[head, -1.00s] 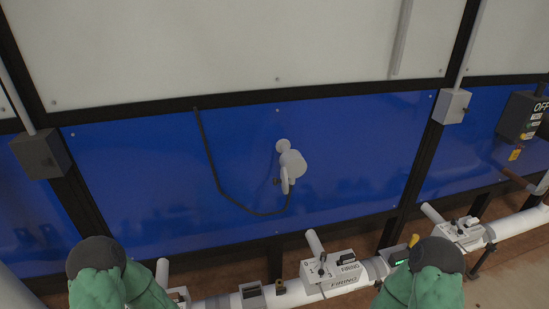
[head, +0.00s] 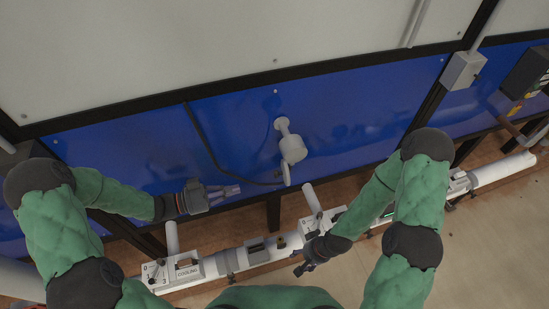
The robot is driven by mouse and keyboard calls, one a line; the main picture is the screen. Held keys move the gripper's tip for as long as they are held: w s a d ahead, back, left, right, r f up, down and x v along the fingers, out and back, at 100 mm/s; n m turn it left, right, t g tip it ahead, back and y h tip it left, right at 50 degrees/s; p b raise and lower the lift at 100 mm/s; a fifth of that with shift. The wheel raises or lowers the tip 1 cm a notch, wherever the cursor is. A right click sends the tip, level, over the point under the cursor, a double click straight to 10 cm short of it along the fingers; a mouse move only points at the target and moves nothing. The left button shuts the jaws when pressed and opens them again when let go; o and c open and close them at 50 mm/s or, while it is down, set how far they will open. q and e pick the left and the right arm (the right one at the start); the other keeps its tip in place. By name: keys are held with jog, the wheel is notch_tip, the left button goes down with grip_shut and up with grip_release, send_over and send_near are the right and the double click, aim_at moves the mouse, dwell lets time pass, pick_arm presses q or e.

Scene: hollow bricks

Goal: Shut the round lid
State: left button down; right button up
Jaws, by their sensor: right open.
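A white round fitting (head: 292,148) sticks out from the blue wall panel, near the middle of the head view. A small pale flap or handle (head: 287,175) hangs at its lower end. I cannot tell which part is the round lid or how far it stands open. My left gripper (head: 228,191) is in front of the panel, left of and below the fitting and apart from it, pointing right. Its finger gap is too small to judge. My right gripper (head: 302,264) is open and empty, well below the fitting, close to the white pipe.
A white pipe (head: 218,263) with switch boxes, one marked COOLING (head: 187,272), runs along the foot of the wall. A dark cable (head: 205,145) loops down the panel towards the fitting. A grey box (head: 463,71) sits at upper right.

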pick_arm(q)
jog(key=p, duration=0.2)
send_near(285, 178)
jog(key=x, duration=0.7)
jog(key=shift+s+r, duration=0.1)
jog(key=shift+r, duration=0.1)
